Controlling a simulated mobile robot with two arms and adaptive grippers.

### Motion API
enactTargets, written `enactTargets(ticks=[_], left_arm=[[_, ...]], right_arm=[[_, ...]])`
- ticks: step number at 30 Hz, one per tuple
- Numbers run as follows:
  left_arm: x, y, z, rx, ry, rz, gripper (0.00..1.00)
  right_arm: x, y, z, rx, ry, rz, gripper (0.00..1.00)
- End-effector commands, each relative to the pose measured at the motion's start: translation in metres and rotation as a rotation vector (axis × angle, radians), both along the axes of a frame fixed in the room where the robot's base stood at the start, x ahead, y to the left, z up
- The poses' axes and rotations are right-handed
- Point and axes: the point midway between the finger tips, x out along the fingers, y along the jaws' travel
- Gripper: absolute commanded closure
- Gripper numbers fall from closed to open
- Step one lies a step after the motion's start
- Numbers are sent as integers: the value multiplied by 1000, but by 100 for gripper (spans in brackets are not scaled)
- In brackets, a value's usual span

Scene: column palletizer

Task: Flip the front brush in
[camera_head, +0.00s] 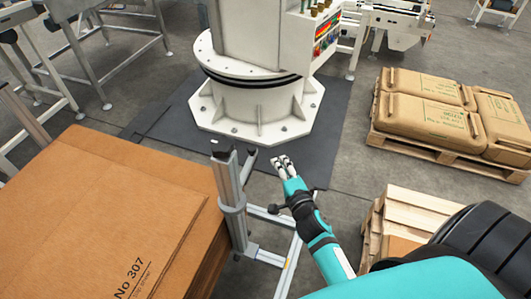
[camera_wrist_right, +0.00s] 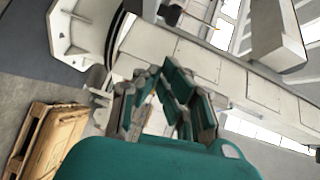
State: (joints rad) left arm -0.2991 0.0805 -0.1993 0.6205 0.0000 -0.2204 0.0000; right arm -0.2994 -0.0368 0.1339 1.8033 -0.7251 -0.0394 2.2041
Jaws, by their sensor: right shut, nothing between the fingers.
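My right gripper (camera_head: 282,163) reaches up from the lower right in the head view, just right of an upright metal post (camera_head: 232,195). Its fingers are shut with nothing between them, and the shut fingers also fill the middle of the right wrist view (camera_wrist_right: 165,95). No brush can be made out in the right wrist view. My left gripper is not in view.
A stack of brown cardboard sheets (camera_head: 95,200) fills the lower left. The white machine base (camera_head: 255,110) stands on a dark mat ahead. Filled sacks (camera_head: 430,110) lie on a pallet at the right. Wooden pallets (camera_head: 405,215) are stacked beside my right arm.

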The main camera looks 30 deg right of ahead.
Motion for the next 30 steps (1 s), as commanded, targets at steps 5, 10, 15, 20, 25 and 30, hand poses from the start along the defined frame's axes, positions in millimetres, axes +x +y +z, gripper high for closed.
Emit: enactTargets(ticks=[5,10,15,20,25,30], left_arm=[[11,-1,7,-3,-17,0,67],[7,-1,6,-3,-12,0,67],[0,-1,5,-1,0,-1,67],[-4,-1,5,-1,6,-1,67],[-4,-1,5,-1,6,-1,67],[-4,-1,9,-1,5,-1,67]], right_arm=[[35,0,-3,3,0,0,100],[52,13,-7,3,-2,-1,100],[58,18,-8,2,-1,-1,100],[59,19,-8,1,0,-1,100],[59,19,-8,0,-1,0,100],[61,20,-7,-2,0,17,100]])
